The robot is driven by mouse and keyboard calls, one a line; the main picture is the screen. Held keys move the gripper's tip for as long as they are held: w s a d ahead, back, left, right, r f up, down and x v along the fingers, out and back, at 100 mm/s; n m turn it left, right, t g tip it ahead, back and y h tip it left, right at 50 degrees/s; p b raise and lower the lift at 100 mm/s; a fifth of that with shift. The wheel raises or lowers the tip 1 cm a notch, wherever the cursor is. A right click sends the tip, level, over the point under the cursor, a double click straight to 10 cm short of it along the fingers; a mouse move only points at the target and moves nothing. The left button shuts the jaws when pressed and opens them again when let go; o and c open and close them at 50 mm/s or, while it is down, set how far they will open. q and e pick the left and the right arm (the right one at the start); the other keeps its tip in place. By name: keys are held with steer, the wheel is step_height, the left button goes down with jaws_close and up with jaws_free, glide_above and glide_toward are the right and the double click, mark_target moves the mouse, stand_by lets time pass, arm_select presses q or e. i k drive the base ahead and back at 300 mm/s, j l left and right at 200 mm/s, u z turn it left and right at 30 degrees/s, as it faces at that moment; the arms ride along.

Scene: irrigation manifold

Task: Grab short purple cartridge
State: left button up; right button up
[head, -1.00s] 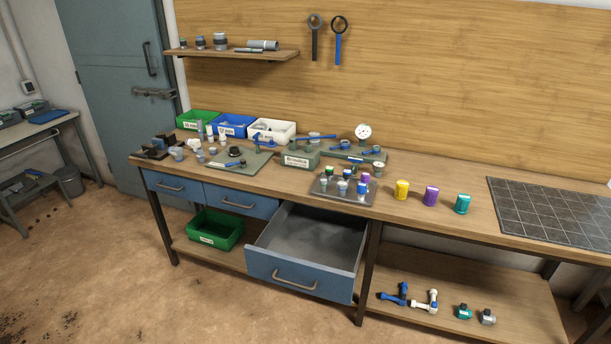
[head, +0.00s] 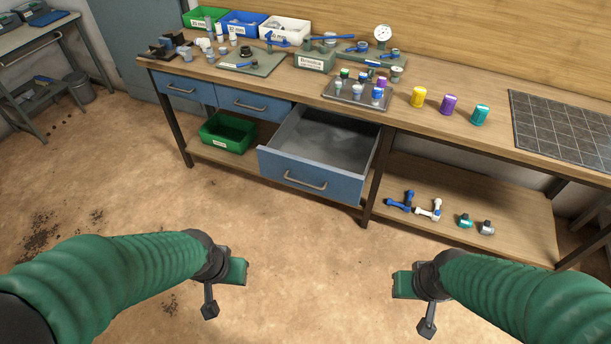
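Two purple cartridges show in the head view. A smaller one (head: 382,83) stands at the back right of the metal tray (head: 345,99), partly hidden by a blue-and-white cartridge. A larger one (head: 449,105) stands upright on the bench to the right of the tray, between a yellow cartridge (head: 418,97) and a teal cartridge (head: 480,115). My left gripper (head: 224,288) and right gripper (head: 414,304) are low in the view, over the floor in front of the bench, far from both. Neither touches anything. Their finger opening is not clear.
An open drawer (head: 310,172) juts out below the tray. Fittings, a gauge (head: 383,36) and bins (head: 285,28) crowd the bench's left and back. A dark grid mat (head: 565,130) lies at right. The lower shelf (head: 500,205) holds several fittings. The floor in front is clear.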

mark_target(449, 101)
steer(key=i+l+u, duration=0.15)
steer(key=u, duration=0.3)
steer(key=l+u, duration=0.35)
steer(key=u, duration=0.15)
steer(key=i+l+u, duration=0.1)
steer(key=l+u, duration=0.35)
steer(key=j, duration=0.1)
